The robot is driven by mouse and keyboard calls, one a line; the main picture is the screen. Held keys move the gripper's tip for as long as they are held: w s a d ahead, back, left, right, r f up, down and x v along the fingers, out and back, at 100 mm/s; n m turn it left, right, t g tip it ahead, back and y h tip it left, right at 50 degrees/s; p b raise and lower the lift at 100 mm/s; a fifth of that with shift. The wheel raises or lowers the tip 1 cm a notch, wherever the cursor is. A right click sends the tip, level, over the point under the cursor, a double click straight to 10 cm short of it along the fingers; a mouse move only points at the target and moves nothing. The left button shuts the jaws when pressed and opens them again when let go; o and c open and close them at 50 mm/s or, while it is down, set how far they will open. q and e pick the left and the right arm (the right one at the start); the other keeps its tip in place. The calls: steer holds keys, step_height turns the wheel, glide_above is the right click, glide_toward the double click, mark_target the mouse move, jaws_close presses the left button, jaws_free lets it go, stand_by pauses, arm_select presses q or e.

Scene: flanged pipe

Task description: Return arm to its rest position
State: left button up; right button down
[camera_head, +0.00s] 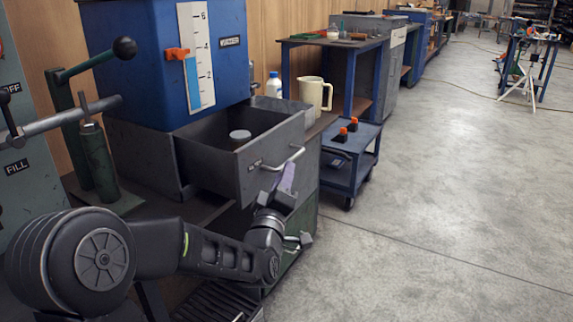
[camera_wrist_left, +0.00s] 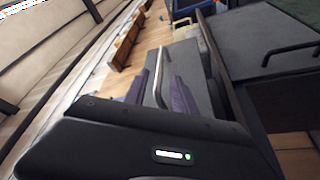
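My left arm comes in from the left in the head view. Its gripper (camera_head: 287,178), with purple fingers, is at the front of the open grey drawer (camera_head: 225,165), by the metal handle (camera_head: 292,158). In the left wrist view, the fingers of my left gripper (camera_wrist_left: 160,85) are spread apart. The handle bar (camera_wrist_left: 168,65) shows between them, with a gap on each side. I cannot tell the exact depth between fingers and bar. My right gripper is in neither view.
A lidded jar (camera_head: 240,138) stands in the drawer. Above is a blue tank (camera_head: 150,60) with a level gauge. A cream jug (camera_head: 315,93) and white bottle (camera_head: 273,85) stand behind. A blue cart (camera_head: 345,160) is beyond. The floor (camera_head: 450,200) at right is clear.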

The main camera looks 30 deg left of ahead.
arm_select(q)
steer(key=shift+v, duration=1.15)
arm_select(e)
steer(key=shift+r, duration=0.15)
